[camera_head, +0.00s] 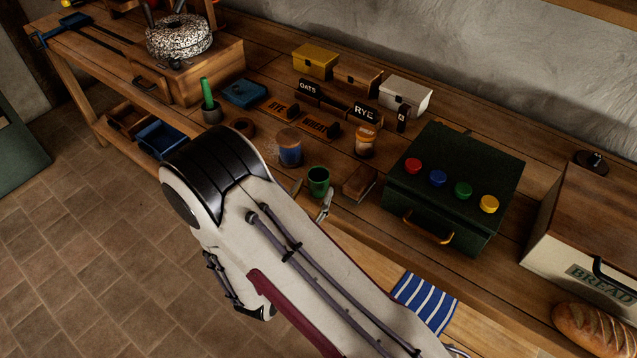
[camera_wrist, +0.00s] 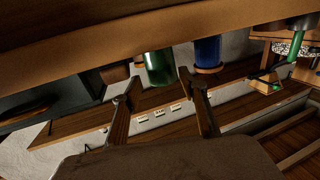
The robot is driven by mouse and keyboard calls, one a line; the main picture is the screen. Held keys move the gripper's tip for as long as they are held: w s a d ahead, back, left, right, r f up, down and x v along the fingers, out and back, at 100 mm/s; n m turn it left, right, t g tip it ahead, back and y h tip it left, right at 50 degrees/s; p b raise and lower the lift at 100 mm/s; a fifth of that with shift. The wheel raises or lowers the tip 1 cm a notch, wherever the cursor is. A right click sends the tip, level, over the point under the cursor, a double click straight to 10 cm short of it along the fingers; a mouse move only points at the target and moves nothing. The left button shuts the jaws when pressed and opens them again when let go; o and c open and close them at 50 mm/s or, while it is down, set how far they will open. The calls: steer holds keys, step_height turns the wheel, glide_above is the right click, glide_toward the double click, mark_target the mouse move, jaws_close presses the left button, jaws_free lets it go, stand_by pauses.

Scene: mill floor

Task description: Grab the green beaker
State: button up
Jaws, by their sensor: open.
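The green beaker (camera_head: 318,181) stands upright near the front edge of the workbench, left of the dark green box. In the wrist view, which is tilted with the bench edge at the top, the beaker (camera_wrist: 158,67) appears in the gap between my two fingertips. My gripper (camera_wrist: 159,84) is open and empty, with one finger on each side of the beaker's outline. I cannot tell how far the beaker is from the fingertips. In the head view my gripper (camera_head: 311,194) is mostly hidden behind my arm, with its tips just in front of the beaker.
A blue jar (camera_head: 289,148) stands just behind and left of the beaker, also close to a finger in the wrist view (camera_wrist: 207,53). A wooden block (camera_head: 358,183) lies to the right. The dark green box (camera_head: 455,178) with coloured knobs stands further right.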

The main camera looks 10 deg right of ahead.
mark_target(314, 186)
steer(key=shift+w, duration=0.15)
steer(key=shift+x, duration=2.5)
steer(key=shift+a, duration=0.1)
steer(key=c, duration=1)
